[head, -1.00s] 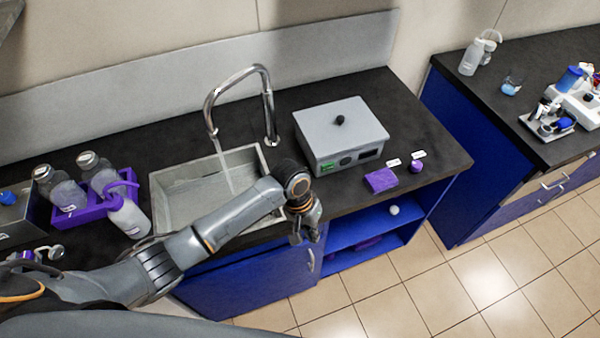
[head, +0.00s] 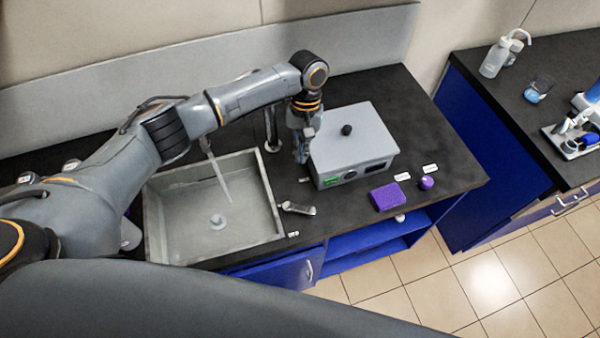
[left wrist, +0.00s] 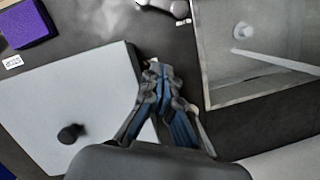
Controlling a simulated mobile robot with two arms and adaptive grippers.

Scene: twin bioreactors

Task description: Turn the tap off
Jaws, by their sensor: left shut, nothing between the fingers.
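The chrome tap (head: 271,128) stands behind the sink; my left arm hides most of it in the head view, leaving part of its post and its spout end visible. A stream of water (head: 219,174) runs down into the grey sink (head: 262,190). The stream also shows in the left wrist view (left wrist: 275,61). My left gripper (head: 301,157) points down, shut and empty, right of the tap post and close to the left side of the grey box. Its closed fingers show in the left wrist view (left wrist: 156,68), between the box and sink. My right gripper is not in view.
The grey box (head: 352,140) with a black knob stands just right of my left gripper. A small metallic piece (head: 297,208) lies by the sink's right edge; I cannot tell what it is. A purple block (head: 387,196) and purple knob (head: 426,183) sit further right.

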